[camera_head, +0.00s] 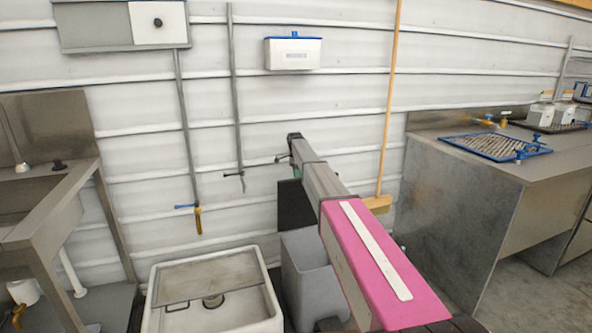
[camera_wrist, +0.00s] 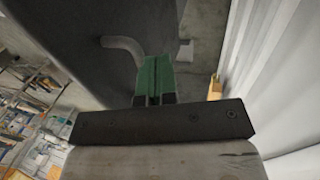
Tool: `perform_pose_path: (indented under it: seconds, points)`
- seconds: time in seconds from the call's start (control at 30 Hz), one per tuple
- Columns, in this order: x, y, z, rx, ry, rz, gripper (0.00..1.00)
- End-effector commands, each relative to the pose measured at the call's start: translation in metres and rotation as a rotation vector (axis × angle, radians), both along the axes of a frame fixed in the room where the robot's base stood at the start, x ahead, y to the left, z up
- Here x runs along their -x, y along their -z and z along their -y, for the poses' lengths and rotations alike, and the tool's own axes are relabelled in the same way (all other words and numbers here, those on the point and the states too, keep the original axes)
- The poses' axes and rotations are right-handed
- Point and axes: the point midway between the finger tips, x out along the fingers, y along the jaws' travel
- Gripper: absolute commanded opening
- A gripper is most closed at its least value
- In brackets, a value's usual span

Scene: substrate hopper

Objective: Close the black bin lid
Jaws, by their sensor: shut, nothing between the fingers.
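The black lid (camera_head: 292,205) stands raised and near upright at the back of the grey bin (camera_head: 312,278), close to the wall. My arm crosses in front and hides part of both. In the head view only a bit of green of my gripper (camera_head: 294,172) shows, just above the lid. In the wrist view my gripper (camera_wrist: 153,62) has its green fingers together, with nothing between them. A large dark panel, apparently the lid (camera_wrist: 75,35), fills the upper left there, close beside the fingers. I cannot tell whether they touch it.
A white sink (camera_head: 215,315) stands left of the bin. A metal counter (camera_head: 455,210) stands to the right. A broom (camera_head: 388,110) leans on the white wall (camera_wrist: 275,75). Pipes hang on the wall. A bent grey piece (camera_wrist: 122,45) shows beside the fingers.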

Motion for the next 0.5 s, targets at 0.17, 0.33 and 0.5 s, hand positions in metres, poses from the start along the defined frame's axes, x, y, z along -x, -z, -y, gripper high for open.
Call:
perform_pose_path:
  seconds: [0.17, 0.33, 0.5]
  points:
    - [0.005, 0.0015, 0.0014, 0.0, 0.0, 0.0, 0.0]
    - [0.0044, 0.0015, 0.0014, 0.0, 0.0, 0.0, 0.0]
    - [0.0076, 0.0011, 0.002, -0.003, 0.0, 0.013, 0.0]
